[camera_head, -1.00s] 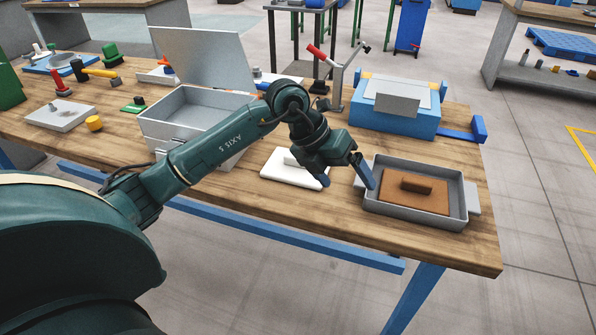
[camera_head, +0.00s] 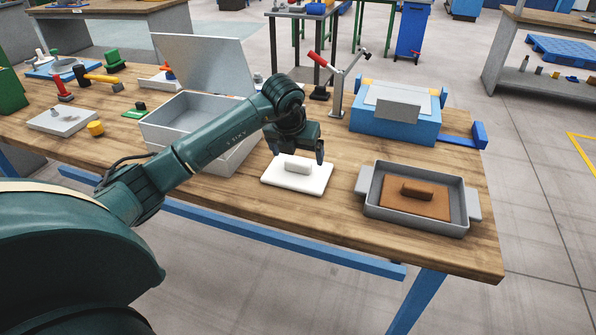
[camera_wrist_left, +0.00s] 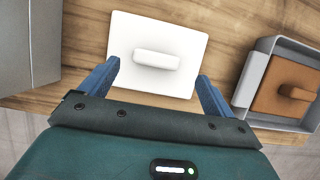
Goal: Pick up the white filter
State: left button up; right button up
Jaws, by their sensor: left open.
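The white filter (camera_head: 297,178) is a flat white plate with a raised white handle block on top. It lies flat on the wooden table, between the grey metal box and the grey tray. In the left wrist view the filter (camera_wrist_left: 190,75) lies just ahead of the fingers, its handle lying crosswise between their lines. My left gripper (camera_head: 298,155) is above the filter, open, with its blue fingers apart and nothing between them. The two blue fingers also show in the left wrist view (camera_wrist_left: 157,82). My right gripper is not in view.
A grey tray (camera_head: 371,205) with a brown handled block (camera_head: 418,200) stands to the right. A grey open-lidded box (camera_head: 158,136) stands to the left. Behind are a blue machine (camera_head: 400,122) and a red-handled lever stand (camera_head: 335,100). The table's front edge is clear.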

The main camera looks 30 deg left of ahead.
aim_at(298, 163)
pick_arm(q)
jog(key=x, duration=0.4)
jog(key=shift+a+f, duration=0.1)
jog(key=shift+a, duration=0.15)
jog(key=shift+c, duration=0.2)
jog(key=c, duration=1)
